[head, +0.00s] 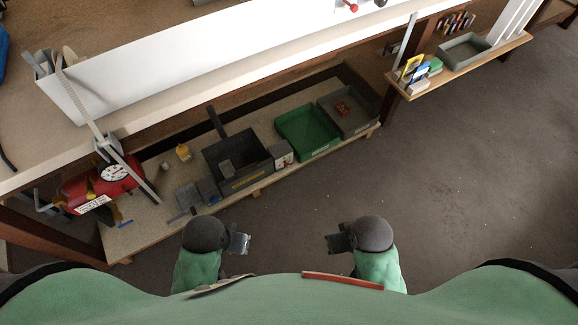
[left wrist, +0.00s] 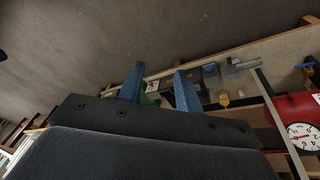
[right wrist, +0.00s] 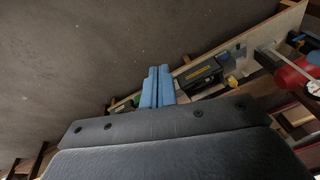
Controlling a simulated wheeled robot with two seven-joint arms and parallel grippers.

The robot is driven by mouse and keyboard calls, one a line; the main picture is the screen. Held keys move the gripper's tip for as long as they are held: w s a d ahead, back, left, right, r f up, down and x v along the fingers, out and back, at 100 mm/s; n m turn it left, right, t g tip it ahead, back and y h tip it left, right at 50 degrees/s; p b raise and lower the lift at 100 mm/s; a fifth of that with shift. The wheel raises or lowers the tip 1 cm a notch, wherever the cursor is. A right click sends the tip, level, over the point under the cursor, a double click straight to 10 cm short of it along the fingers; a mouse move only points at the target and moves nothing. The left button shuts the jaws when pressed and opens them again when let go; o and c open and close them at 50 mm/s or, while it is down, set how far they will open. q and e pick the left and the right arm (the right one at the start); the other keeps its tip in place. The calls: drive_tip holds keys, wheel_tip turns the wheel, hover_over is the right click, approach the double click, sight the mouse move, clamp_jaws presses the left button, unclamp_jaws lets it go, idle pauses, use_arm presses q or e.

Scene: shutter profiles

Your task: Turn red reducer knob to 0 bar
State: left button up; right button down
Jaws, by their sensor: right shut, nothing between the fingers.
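A red tank (head: 88,190) with a round white dial gauge (head: 115,172) is at the left under the bench. The gauge also shows at the right edge of the left wrist view (left wrist: 301,136), and the red tank at the right of the right wrist view (right wrist: 292,76). A small red knob (head: 352,7) is cut by the top edge of the head view; I cannot tell whether it is the reducer knob. My left gripper (head: 240,243) is open and empty, its fingers apart. My right gripper (head: 333,243) is shut and empty. Both are over the floor, away from the tank.
The low shelf holds a black box (head: 238,160), a green tray (head: 306,133), a grey tray (head: 368,112) and a small yellow object (head: 183,152). A white panel (head: 215,62) runs along the bench above. A side shelf (head: 465,65) holds small items. The floor (head: 440,190) is clear.

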drive_tip(key=shift+w+d+r, duration=0.1)
drive_tip(key=shift+w+d, duration=0.05)
drive_tip(key=shift+w, duration=0.05)
